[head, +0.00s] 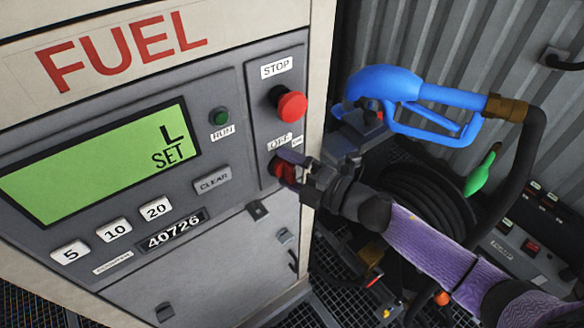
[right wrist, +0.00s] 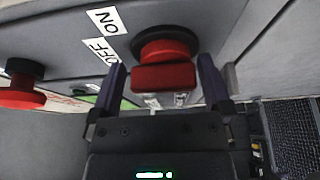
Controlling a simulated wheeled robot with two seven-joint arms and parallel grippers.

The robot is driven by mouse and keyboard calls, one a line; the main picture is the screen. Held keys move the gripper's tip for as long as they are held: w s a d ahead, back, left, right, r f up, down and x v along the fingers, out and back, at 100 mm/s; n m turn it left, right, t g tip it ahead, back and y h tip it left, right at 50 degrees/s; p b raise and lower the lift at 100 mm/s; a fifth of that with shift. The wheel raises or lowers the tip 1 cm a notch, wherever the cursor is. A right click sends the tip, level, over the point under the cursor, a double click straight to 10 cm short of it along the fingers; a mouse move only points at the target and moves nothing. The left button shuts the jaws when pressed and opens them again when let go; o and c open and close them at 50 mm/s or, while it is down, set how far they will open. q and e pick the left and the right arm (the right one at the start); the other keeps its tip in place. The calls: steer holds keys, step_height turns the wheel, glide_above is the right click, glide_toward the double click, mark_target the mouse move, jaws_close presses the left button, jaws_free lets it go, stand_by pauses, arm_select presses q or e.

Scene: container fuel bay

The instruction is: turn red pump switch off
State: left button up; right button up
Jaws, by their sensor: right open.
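The red pump switch (head: 282,169) is a red knob with a raised bar on a dark round base, low on the right strip of the fuel panel, below the OFF and ON labels. It also shows in the right wrist view (right wrist: 164,76), next to the tilted OFF and ON labels. My right gripper (head: 292,172) is at the switch and partly hides it in the head view. In the right wrist view its two purple fingers (right wrist: 163,88) stand apart, one on each side of the red bar. I cannot tell whether they touch it. My left gripper is not in view.
A red STOP button (head: 291,106) sits just above the switch, with a green RUN button (head: 219,117) to its left. A blue fuel nozzle (head: 405,95) and coiled black hose (head: 420,200) are right of the panel, near my right arm. Corrugated wall stands behind.

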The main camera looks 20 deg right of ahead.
steer(key=b+v, duration=0.1)
steer(key=v, duration=0.9)
steer(key=shift+r, duration=0.1)
